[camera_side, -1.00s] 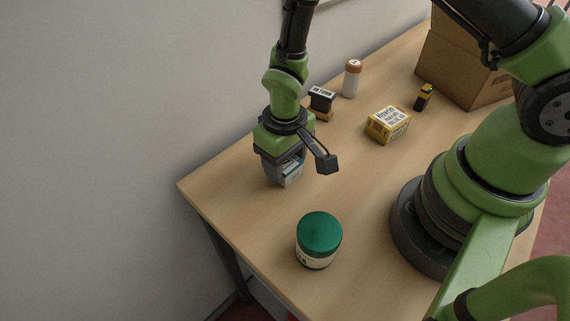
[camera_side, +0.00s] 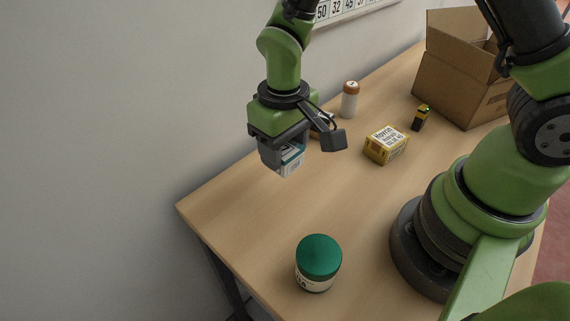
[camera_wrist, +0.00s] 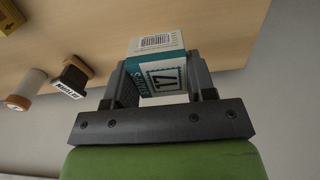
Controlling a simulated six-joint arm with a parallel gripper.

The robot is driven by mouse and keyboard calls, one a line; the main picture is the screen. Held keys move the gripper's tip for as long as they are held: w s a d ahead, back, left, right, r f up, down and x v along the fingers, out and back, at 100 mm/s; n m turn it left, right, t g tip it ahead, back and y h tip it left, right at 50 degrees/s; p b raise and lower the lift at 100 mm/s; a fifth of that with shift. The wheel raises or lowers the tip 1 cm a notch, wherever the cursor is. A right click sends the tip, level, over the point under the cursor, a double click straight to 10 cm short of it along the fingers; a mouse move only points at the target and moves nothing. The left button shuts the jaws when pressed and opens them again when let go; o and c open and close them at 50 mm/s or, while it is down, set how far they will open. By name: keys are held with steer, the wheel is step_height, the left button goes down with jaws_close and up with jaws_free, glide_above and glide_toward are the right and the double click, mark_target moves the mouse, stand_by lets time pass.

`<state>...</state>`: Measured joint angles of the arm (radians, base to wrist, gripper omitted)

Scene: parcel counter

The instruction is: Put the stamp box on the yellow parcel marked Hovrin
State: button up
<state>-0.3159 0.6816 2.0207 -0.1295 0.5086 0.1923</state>
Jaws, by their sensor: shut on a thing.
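The stamp box is a small white and teal box (camera_wrist: 160,76) with "17" and a barcode in the wrist view. My gripper (camera_side: 283,160) is shut on it and holds it above the left part of the table; the box (camera_side: 291,164) shows between the fingers in the side view. The yellow parcel (camera_side: 386,145) marked Hovrin lies on the table to the right of my gripper, its top clear. A yellow corner of it (camera_wrist: 8,20) seems to show at the wrist view's top left.
A green-lidded jar (camera_side: 318,262) stands at the front. A white bottle with a brown cap (camera_side: 349,100), a black and yellow item (camera_side: 421,117) and an open cardboard box (camera_side: 462,85) stand farther back. A dark stamp (camera_wrist: 74,74) shows in the wrist view.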

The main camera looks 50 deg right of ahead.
steer(key=shift+r, duration=0.8)
steer(key=shift+d+r, duration=0.1)
steer(key=shift+d, duration=0.1)
steer(key=s+d+r+m, duration=0.1)
steer(key=d+r+m, duration=0.2)
steer(key=d+m, duration=0.8)
steer(key=m, duration=0.7)
glide_above(389, 136)
step_height(389, 136, down, 4)
steer(key=shift+r, duration=0.15)
steer(key=shift+f, duration=2.35)
